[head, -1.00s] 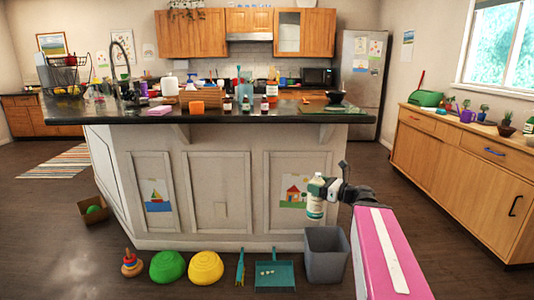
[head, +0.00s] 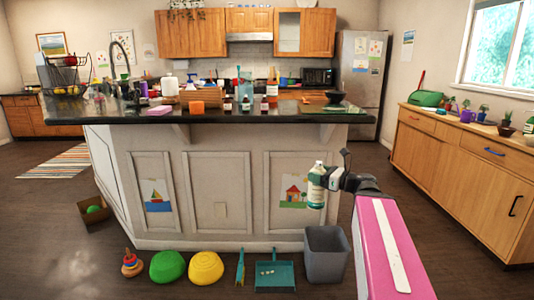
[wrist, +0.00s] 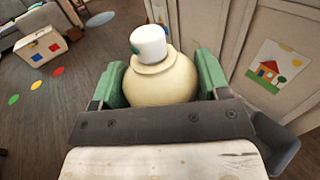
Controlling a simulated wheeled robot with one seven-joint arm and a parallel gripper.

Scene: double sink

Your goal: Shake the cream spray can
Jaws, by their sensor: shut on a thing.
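The cream spray can (head: 316,193) is a small bottle with a pale top and a greenish label. In the head view it hangs upright in front of the right part of the island. My gripper (head: 322,180) is shut on its upper part. In the wrist view the can's rounded cream shoulder (wrist: 160,78) and white cap sit between the two green finger pads (wrist: 160,88). The can's lower body is hidden in the wrist view.
The island (head: 219,190) with a crowded dark counter stands just behind the can. A grey bin (head: 326,255), a teal dustpan (head: 274,277) and yellow and green bowls lie along its foot. A wooden sideboard (head: 450,175) stands at the right. The floor to the left is mostly free.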

